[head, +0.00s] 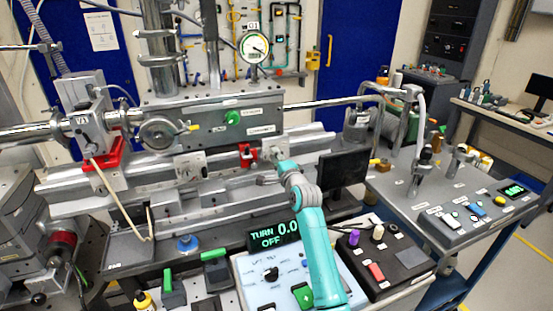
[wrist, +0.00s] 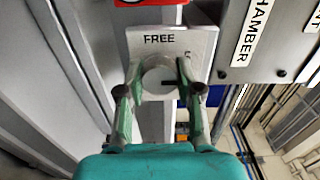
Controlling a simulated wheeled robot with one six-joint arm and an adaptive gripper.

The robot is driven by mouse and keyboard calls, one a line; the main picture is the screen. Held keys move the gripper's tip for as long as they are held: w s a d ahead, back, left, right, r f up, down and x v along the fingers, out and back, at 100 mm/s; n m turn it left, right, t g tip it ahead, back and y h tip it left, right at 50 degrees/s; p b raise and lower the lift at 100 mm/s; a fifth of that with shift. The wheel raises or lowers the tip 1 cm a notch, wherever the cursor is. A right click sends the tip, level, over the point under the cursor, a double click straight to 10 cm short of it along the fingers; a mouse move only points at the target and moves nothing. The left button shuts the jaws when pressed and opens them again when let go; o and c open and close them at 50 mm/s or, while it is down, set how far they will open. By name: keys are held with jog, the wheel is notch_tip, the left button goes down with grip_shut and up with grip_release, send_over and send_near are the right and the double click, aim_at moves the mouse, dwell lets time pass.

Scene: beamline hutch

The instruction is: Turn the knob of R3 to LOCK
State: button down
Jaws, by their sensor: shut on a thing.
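A round pale grey knob (wrist: 157,76) sits on a white plate (wrist: 143,42) in the wrist view. The plate reads FREE above the knob, and a second marking at its right is mostly hidden. A dark pointer line shows on the knob's right side. My gripper (wrist: 160,88) is shut on the knob, with one green finger on each side. In the head view my gripper (head: 264,180) reaches toward the long grey bench below the beam pipe.
In the wrist view a red part (wrist: 150,3) lies just above the plate, and a grey panel with a CHAMBER label (wrist: 253,32) stands close at right. In the head view a dark monitor (head: 343,173) stands right of my arm, and a control box (head: 262,262) stands below.

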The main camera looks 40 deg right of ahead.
jog(key=shift+f, duration=0.1)
dwell(0.4)
jog(key=c, duration=0.7)
grip_release()
jog(key=shift+c, duration=0.2)
jog(key=v, duration=1.2)
